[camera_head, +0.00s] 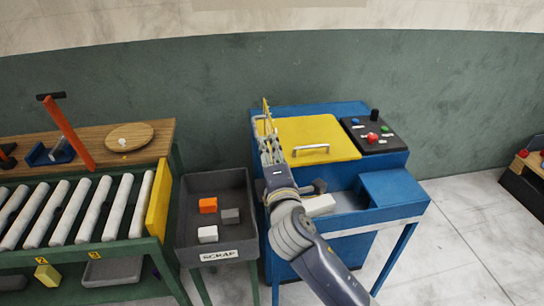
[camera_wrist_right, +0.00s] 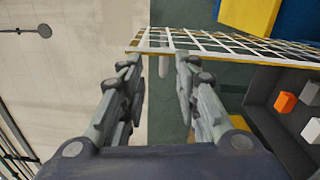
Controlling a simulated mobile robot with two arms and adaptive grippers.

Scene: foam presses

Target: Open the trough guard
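The trough guard is a pale wire mesh panel with a yellow edge (camera_wrist_right: 235,45). In the head view it shows as a thin upright yellow-edged strip (camera_head: 265,106) at the left of the blue press (camera_head: 290,262), partly hidden by my right gripper (camera_head: 268,142). In the right wrist view my right gripper (camera_wrist_right: 160,66) has its fingers apart, one on each side of a short grey bar (camera_wrist_right: 163,64) at the mesh's edge. I cannot tell whether they touch it. A white block (camera_head: 319,205) lies in the press's trough (camera_head: 350,222). My left gripper is not in view.
A yellow lid with a handle (camera_head: 325,128) and a black button panel (camera_head: 372,134) top the press. A grey scrap bin (camera_head: 190,238) with several blocks stands left of it. Further left is a roller conveyor (camera_head: 85,210). Floor is clear at right.

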